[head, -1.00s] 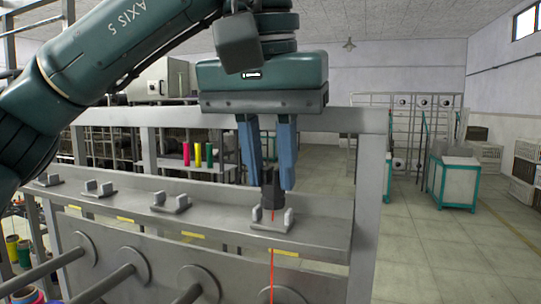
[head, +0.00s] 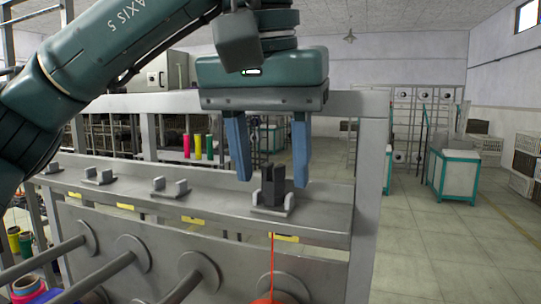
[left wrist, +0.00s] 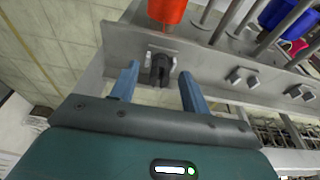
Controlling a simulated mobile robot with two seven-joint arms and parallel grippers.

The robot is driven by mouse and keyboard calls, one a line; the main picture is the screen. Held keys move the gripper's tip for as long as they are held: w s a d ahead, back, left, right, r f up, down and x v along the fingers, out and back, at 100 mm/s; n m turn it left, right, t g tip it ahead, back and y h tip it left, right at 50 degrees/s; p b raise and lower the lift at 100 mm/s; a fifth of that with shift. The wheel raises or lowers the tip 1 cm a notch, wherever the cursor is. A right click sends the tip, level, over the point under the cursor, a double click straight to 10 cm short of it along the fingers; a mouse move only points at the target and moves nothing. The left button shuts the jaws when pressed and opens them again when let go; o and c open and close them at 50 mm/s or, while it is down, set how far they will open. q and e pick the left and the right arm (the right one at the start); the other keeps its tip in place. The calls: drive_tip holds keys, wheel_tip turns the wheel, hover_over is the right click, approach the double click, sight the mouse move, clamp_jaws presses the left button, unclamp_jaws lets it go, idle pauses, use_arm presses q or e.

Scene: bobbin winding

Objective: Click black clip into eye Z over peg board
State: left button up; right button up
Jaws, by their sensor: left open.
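The black clip (head: 273,184) sits in the rightmost metal bracket (head: 257,207) on the grey shelf of the frame, between the bracket's two upright tabs. A red thread (head: 272,255) runs down from there over the shelf's front. My left gripper (head: 271,178) is open, its blue fingers apart on either side of the clip and not touching it. In the left wrist view the clip (left wrist: 160,68) stands beyond the open fingertips (left wrist: 160,82). No letter marking an eye can be read. My right gripper is not in view.
Several similar empty brackets (head: 171,187) line the shelf to the left. Pegs with round flanges (head: 200,271) stick out below it. An orange-red spool (left wrist: 167,10) shows in the left wrist view. A frame post (head: 372,190) stands right of the bracket.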

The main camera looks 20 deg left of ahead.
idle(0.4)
use_arm(q)
drive_tip(key=p+v, duration=0.2)
drive_tip(key=v, duration=1.1)
drive_tip(key=shift+s, duration=0.15)
